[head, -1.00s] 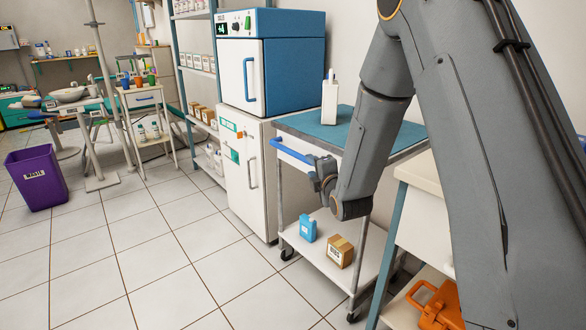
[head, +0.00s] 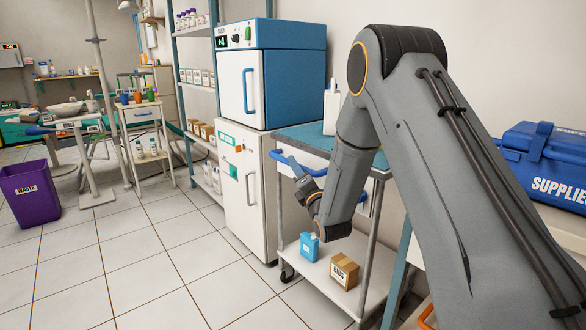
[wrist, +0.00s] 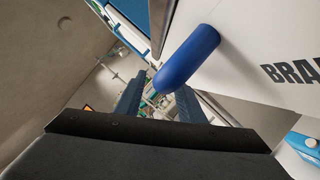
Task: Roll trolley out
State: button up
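The trolley stands against the wall, right of a tall white cabinet. It has a blue-green top (head: 303,137), a white lower shelf (head: 337,292) and casters. A blue handle (head: 286,160) runs along its front; its rounded end (wrist: 192,55) also shows large in the wrist view. My gripper (head: 297,166) is at the handle's front side. In the wrist view its two blue fingers (wrist: 158,98) are apart, with the handle overlapping the space between them. I cannot tell whether they touch it. A white lettered panel (wrist: 265,60) fills the right of that view.
A white bottle (head: 331,110) stands on the trolley top. The white cabinet (head: 240,185) is close on the left. A blue supplies bag (head: 550,165) is at right. The tiled floor in front is clear.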

jog(key=shift+x, duration=1.15)
grip_shut()
